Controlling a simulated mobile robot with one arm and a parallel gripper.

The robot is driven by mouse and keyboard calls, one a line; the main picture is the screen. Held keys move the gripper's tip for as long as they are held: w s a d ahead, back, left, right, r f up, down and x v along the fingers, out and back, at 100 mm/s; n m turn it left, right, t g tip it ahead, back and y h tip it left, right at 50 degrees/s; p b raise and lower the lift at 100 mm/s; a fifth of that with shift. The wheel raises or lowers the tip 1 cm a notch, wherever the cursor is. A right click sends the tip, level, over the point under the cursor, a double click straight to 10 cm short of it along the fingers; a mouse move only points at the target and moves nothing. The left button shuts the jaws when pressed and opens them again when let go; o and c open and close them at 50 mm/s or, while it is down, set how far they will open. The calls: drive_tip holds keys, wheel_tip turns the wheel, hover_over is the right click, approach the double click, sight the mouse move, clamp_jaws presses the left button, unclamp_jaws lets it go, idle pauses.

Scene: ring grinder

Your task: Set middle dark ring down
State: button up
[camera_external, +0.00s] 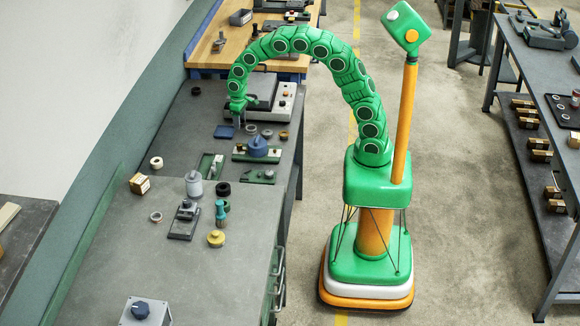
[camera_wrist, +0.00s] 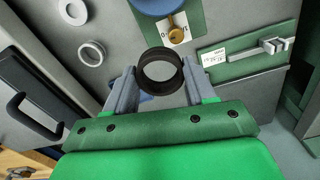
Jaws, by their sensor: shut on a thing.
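In the wrist view a dark ring (camera_wrist: 160,85) sits between the two grey fingers of my gripper (camera_wrist: 158,88), which is shut on it. The ring's open centre faces the camera, and the surface below shows through it. In the outside view my gripper (camera_external: 238,108) hangs over the far part of the grey bench, beside the grey machine. The held ring is too small to make out there. Loose rings lie on the bench near it, a dark grey one (camera_external: 251,129) and another (camera_external: 267,133).
A green plate with a blue knob (camera_external: 258,147) stands just in front of the loose rings. A blue pad (camera_external: 224,132) lies left of them. A grey ring (camera_wrist: 92,53) and a pale ring (camera_wrist: 73,12) show in the wrist view. The near bench surface has free room.

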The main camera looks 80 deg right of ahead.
drive_tip(key=s+a+r+n, duration=0.15)
drive_tip(key=a+n, duration=0.25)
drive_tip(key=a, duration=1.2)
drive_tip(key=s+a+r+n, duration=0.1)
drive_tip(key=a+r+n, duration=0.2)
drive_tip(key=a, duration=1.3)
drive_tip(key=s+a+r+n, duration=0.2)
drive_tip(key=s+a+n, duration=0.2)
drive_tip(key=s+a, duration=0.8)
drive_tip(key=s+a+r+n, duration=0.3)
drive_tip(key=s+a, duration=0.5)
drive_tip(key=a, duration=0.8)
drive_tip(key=shift+n, duration=0.3)
drive_tip(key=shift+w+a+f, duration=1.35)
drive_tip(key=shift+a+f, duration=0.35)
drive_tip(key=shift+f, duration=0.1)
drive_tip(key=shift+w+a+f, duration=1.35)
drive_tip(key=shift+a+f, duration=0.3)
drive_tip(key=shift+f, duration=0.15)
drive_tip(key=shift+w+a+f, duration=1.35)
drive_tip(key=shift+a+f, duration=0.35)
drive_tip(key=shift+f, duration=0.1)
drive_tip(key=shift+f, duration=0.1)
